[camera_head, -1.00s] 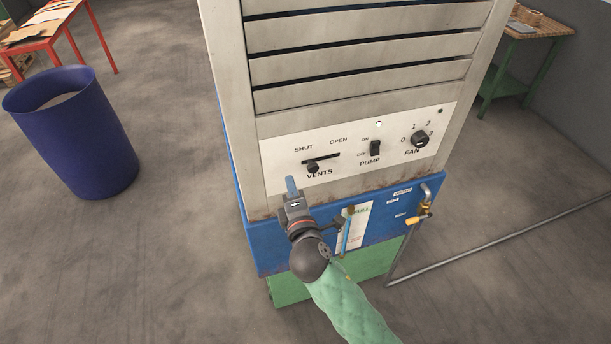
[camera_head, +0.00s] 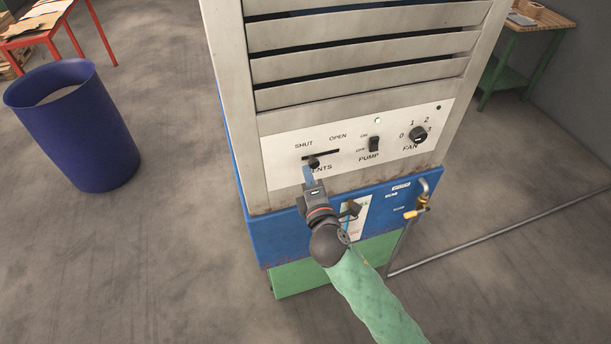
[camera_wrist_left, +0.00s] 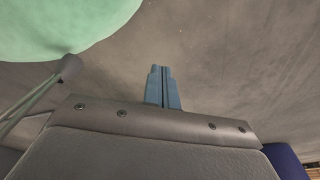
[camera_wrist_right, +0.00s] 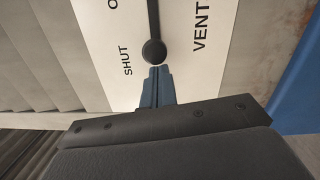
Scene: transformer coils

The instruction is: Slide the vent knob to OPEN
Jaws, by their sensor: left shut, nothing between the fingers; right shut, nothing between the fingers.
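The black round vent knob (camera_head: 313,162) sits at the SHUT end of its dark horizontal slot (camera_head: 325,153) on the white control panel (camera_head: 285,178). My right gripper (camera_head: 309,172) is shut and empty, its blue fingertips just below the knob in the head view. In the right wrist view the knob (camera_wrist_right: 154,52) is right ahead of the shut fingertips (camera_wrist_right: 159,72); I cannot tell whether they touch. The slot runs away from the knob toward OPEN. My left gripper (camera_wrist_left: 161,72) is shut and empty, over bare floor in the left wrist view; the head view does not show it.
On the same panel are the pump switch (camera_head: 374,144) and the fan dial (camera_head: 418,135). A brass-tipped tap (camera_head: 422,203) sticks out at lower right. A blue bin (camera_head: 75,130) stands on the floor at left. The floor between the bin and the cabinet is clear.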

